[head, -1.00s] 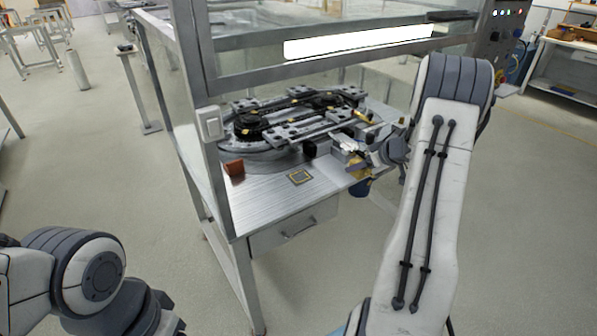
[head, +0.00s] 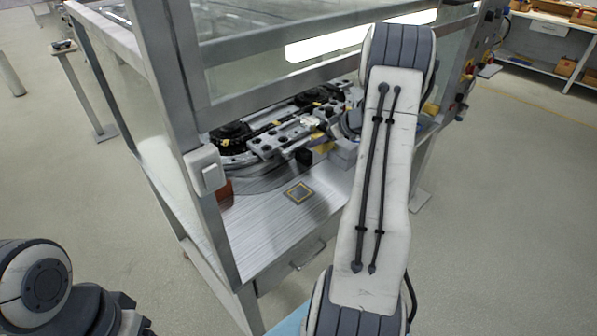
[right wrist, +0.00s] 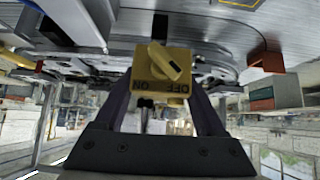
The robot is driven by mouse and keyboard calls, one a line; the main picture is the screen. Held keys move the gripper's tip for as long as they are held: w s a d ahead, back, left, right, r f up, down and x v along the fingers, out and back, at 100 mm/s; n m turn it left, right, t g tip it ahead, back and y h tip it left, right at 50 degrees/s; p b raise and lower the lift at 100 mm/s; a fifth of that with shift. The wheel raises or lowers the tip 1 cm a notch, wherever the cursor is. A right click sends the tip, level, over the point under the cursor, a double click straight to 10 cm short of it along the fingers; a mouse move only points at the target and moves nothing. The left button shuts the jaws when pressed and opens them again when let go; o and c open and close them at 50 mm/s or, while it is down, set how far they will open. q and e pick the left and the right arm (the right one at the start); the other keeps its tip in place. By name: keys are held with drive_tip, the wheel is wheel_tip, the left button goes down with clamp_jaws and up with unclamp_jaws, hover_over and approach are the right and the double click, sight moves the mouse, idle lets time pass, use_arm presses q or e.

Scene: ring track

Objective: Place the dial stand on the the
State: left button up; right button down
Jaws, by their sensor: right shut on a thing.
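A small square marking with a yellow border (head: 299,192) lies on the bare tabletop, left of and nearer than the held stand. My left gripper (head: 137,314) is at the bottom left, away from the table, its opening unclear.
A round ring track (head: 265,140) with metal plates fills the back of the table. A red-brown block (head: 225,190) stands behind the left frame post (head: 180,110). A black block (head: 303,157) is beside the dial stand.

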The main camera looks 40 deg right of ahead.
drive_tip(key=a+f+b, duration=0.1)
drive_tip(key=a+f, duration=0.1)
drive_tip(key=a, duration=0.1)
drive_tip(key=s+a+f+b, duration=0.1)
drive_tip(key=a+f+b, duration=0.1)
drive_tip(key=a, duration=0.1)
drive_tip(key=a+f+b, duration=0.2)
drive_tip(key=a, duration=0.1)
drive_tip(key=shift+s+a, duration=0.25)
drive_tip(key=shift+a, duration=0.15)
drive_tip(key=shift+s+a+f, duration=0.1)
drive_tip(key=shift+a+f, duration=0.15)
drive_tip(key=shift+a, duration=0.3)
drive_tip(key=shift+f+b, duration=1.15)
drive_tip(key=shift+f, duration=0.8)
drive_tip(key=shift+f, duration=0.2)
unclamp_jaws()
drive_tip(key=shift+s+a+f, duration=0.1)
drive_tip(key=shift+s, duration=0.05)
